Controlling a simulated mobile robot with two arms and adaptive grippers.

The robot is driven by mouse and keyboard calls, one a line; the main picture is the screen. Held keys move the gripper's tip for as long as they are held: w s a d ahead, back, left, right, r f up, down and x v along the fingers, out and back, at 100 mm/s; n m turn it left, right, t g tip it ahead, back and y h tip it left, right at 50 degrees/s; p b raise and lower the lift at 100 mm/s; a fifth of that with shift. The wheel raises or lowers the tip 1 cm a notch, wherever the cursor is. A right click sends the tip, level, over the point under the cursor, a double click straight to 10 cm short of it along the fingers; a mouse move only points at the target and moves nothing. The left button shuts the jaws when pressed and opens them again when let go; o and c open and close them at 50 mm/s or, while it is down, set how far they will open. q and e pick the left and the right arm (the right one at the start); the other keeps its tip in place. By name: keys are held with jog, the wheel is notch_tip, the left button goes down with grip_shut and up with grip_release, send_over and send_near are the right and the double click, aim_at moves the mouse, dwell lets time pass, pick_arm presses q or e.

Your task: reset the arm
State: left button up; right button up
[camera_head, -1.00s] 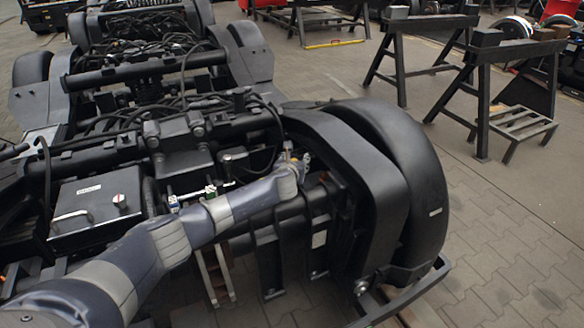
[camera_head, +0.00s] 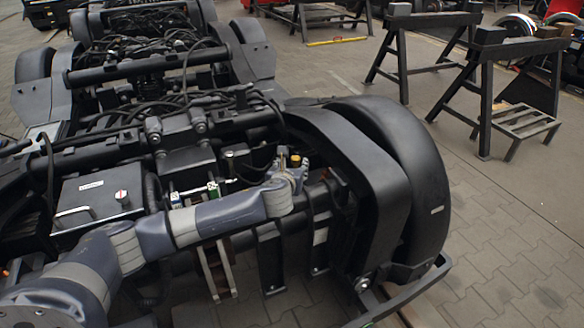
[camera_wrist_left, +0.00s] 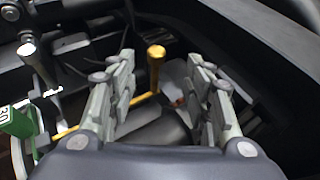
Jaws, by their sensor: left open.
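My left arm comes in from the lower left in the head view, and its gripper (camera_head: 290,172) is at the bogie (camera_head: 335,140), beside the black wheel cover. In the left wrist view the left gripper (camera_wrist_left: 168,75) is open, with its two grey-green fingers apart. A yellow-capped pin or handle (camera_wrist_left: 155,62) stands beyond and between the fingers. Its cap also shows in the head view (camera_head: 295,160) just past the gripper. I see nothing held between the fingers. My right gripper is not in view.
A black box with a handle (camera_head: 97,196) sits on the bogie at left. A green part (camera_wrist_left: 18,118) is at the left of the wrist view. Black trestles (camera_head: 485,95) and a small slatted stand (camera_head: 520,125) stand at right. The paved floor (camera_head: 500,240) is clear.

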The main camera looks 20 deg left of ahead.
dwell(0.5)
